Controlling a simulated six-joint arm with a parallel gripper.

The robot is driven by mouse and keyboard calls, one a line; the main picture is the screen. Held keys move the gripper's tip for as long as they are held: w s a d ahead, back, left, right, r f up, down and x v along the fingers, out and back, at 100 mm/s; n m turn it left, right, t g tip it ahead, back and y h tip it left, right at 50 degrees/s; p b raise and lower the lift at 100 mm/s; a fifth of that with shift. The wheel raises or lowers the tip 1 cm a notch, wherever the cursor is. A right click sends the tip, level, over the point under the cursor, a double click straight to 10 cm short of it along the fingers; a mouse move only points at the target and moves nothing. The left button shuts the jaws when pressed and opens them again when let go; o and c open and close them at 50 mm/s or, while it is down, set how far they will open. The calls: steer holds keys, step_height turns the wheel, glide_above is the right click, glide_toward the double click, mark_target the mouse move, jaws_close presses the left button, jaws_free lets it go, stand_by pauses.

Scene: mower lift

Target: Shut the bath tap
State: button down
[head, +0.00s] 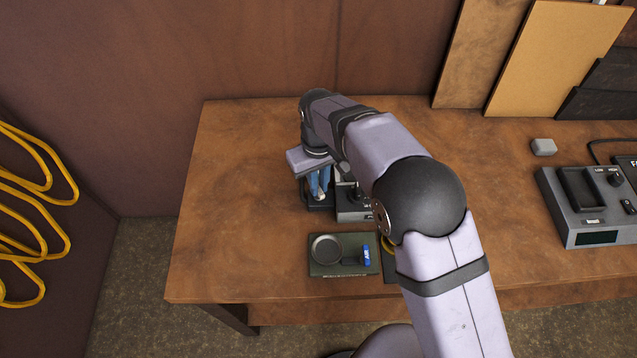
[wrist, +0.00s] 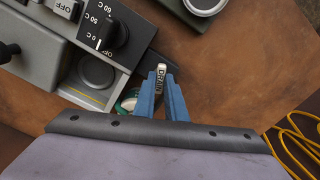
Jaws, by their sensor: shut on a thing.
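A small pale lever (wrist: 160,80), its lettering seeming to read DRAIN, shows in the wrist view between my blue fingers; I take it to be the bath tap. My gripper (head: 320,192) is shut on this lever, with one finger on each side. A grey unit (wrist: 38,55) with a black dial (wrist: 103,36) and OFF keys is beside the lever; in the head view it is partly behind my arm (head: 352,205). A green and white ring (wrist: 127,101) sits near the fingers, partly hidden. The base of the lever is hidden.
A dark green plate (head: 318,268) with a round dish and a blue AIR handle (head: 366,254) lies in front of the unit. A grey console (head: 590,228) and a small grey block (head: 543,147) are at the right. The bench's left side is clear. Yellow hose (head: 30,215) hangs left.

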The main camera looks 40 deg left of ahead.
steer(key=m, duration=0.4)
steer(key=shift+m, duration=0.4)
stand_by(0.4)
steer(key=c, duration=1.8)
jaws_free()
steer(key=shift+r, duration=0.15)
steer(key=shift+r+b, duration=1.35)
steer(key=shift+r, duration=2.25)
steer(key=shift+d, duration=0.1)
